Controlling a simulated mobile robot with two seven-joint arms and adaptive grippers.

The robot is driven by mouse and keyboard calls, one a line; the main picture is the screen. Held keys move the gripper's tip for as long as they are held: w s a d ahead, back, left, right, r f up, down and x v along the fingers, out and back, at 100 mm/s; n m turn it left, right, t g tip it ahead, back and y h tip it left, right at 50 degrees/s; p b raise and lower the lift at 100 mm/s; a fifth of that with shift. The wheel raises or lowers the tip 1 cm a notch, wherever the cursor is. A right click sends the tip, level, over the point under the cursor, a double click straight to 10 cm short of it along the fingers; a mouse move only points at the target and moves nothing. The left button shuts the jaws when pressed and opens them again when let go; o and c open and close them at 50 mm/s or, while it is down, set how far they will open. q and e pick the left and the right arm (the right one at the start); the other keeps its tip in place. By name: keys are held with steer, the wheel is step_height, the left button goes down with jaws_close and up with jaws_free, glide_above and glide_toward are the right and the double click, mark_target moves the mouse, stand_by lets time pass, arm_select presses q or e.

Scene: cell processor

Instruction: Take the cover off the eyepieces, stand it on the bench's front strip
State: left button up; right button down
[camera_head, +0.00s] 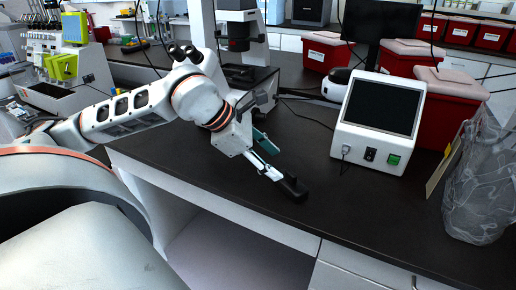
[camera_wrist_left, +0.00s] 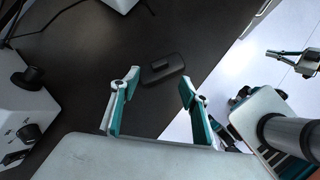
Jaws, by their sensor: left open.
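The black cover (camera_head: 292,189) rests on the bench's front strip (camera_head: 250,204), close to the front edge. In the left wrist view the cover (camera_wrist_left: 174,65) lies just beyond the fingertips and has a small raised block on top. My left gripper (camera_head: 273,162) is open above the strip, its fingers (camera_wrist_left: 158,82) apart with nothing held between them. The eyepieces (camera_head: 185,52) of the microscope are bare, behind my left arm. A gripper that looks like my right one (camera_wrist_left: 290,58) shows at the right of the wrist view; its opening is unclear.
A white device with a dark screen (camera_head: 381,108) stands right of the cover. Red bins (camera_head: 446,98) stand behind it. Cables cross the bench behind the gripper.

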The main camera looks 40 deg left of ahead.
arm_select(q)
steer(key=shift+v, duration=3)
